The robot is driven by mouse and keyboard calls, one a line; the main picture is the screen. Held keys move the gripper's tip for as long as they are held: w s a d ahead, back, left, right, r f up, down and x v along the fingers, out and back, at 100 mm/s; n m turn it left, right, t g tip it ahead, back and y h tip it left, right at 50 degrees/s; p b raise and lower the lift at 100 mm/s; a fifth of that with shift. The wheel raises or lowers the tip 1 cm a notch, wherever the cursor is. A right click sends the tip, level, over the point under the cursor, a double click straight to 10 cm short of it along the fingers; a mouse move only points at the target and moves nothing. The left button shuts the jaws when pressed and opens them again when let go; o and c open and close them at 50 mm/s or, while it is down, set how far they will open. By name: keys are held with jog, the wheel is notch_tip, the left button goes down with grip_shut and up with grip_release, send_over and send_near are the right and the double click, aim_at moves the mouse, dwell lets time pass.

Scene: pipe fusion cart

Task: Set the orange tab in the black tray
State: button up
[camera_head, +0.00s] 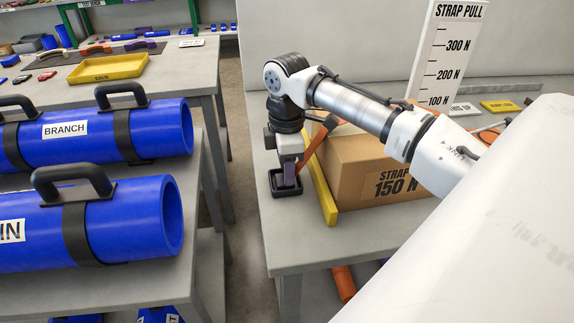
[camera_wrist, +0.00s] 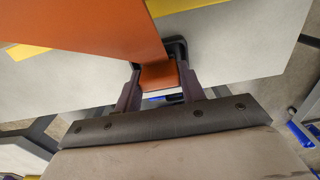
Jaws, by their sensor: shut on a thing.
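The orange tab (camera_wrist: 158,76) is at the end of a wide orange strap (camera_wrist: 100,30). My gripper (camera_wrist: 160,72) is shut on the tab, with a dark finger on each side of it. In the head view my gripper (camera_head: 287,179) points down into the small black tray (camera_head: 287,196) near the left edge of the grey table. The tray's rim (camera_wrist: 178,48) also shows behind the tab in the wrist view. The strap (camera_head: 315,138) slants up from my gripper towards the box. Whether the tab touches the tray floor is hidden.
A cardboard box (camera_head: 365,165) marked 150 N stands right of the tray, with a yellow bar (camera_head: 322,190) between them. A white STRAP PULL scale (camera_head: 446,50) stands behind. Blue pipes (camera_head: 110,225) with black handles lie on the bench at left. The table's front left corner is clear.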

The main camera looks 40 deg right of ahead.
jog(key=shift+f, duration=0.2)
jog(key=o, duration=1)
jog(key=shift+r, duration=0.15)
notch_tip(320, 180, up, 12)
jog(key=shift+f, duration=0.1)
